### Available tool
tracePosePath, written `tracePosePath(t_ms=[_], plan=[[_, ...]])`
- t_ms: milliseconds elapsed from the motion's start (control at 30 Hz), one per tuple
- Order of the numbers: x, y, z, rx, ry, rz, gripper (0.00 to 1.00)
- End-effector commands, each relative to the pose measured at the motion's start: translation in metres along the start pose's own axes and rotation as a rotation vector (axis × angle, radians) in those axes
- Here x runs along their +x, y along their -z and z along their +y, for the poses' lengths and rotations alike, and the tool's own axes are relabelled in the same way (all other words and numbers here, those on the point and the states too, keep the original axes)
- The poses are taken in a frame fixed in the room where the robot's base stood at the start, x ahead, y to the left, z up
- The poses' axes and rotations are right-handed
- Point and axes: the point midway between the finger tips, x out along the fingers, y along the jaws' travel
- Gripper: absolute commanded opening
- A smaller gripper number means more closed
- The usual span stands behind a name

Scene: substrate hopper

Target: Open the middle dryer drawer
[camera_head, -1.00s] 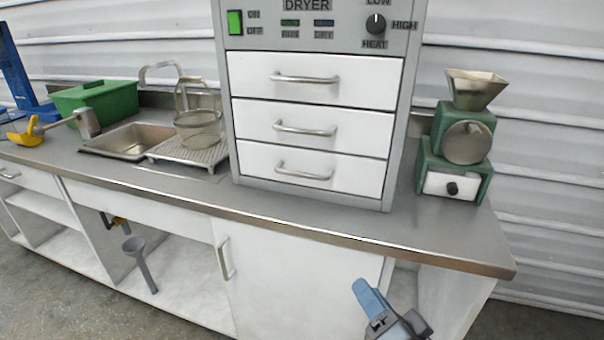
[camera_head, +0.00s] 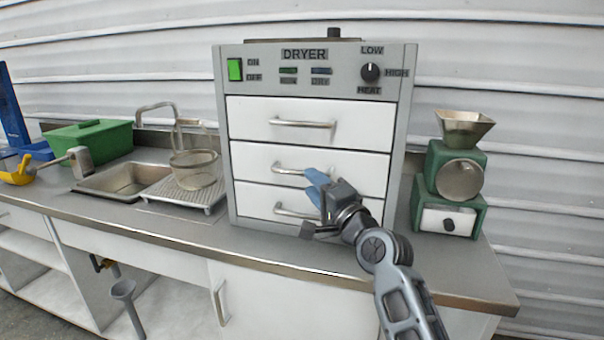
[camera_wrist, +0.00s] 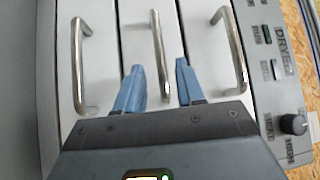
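The dryer (camera_head: 407,130) is a grey cabinet with three white drawers, all closed. The middle drawer (camera_head: 250,160) has a bar handle (camera_head: 287,170); its right part is hidden behind my gripper. My gripper (camera_head: 314,186), with blue fingers, is in front of the middle and bottom drawers, near the right end of the middle handle. In the wrist view the picture is turned sideways, and the middle handle (camera_wrist: 157,50) runs between the two open fingers (camera_wrist: 160,82). Nothing is gripped. I cannot tell whether the fingers reach past the bar.
The top drawer handle (camera_head: 302,123) and bottom drawer handle (camera_head: 292,211) lie close above and below. A green grinder (camera_head: 470,190) stands right of the dryer. A wire strainer (camera_head: 196,170) and sink (camera_head: 120,180) are to the left. The counter's front strip is clear.

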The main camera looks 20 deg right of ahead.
Motion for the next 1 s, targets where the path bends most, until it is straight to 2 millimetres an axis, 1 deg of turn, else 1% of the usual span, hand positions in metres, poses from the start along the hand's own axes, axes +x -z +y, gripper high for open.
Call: tracePosePath(t_ms=[33,100,300,500,733,1000], plan=[[0.009,0.000,-0.002,-0.001,0.002,-0.001,0.38],[0.021,0.000,-0.002,-0.001,0.002,-0.001,0.38],[0.046,0.000,-0.001,-0.001,0.002,0.001,0.38],[0.056,0.000,0.000,-0.002,0.000,0.001,0.38],[0.056,0.000,0.000,-0.002,0.001,0.001,0.38],[0.056,0.000,0.000,-0.002,0.001,0.001,0.12]])
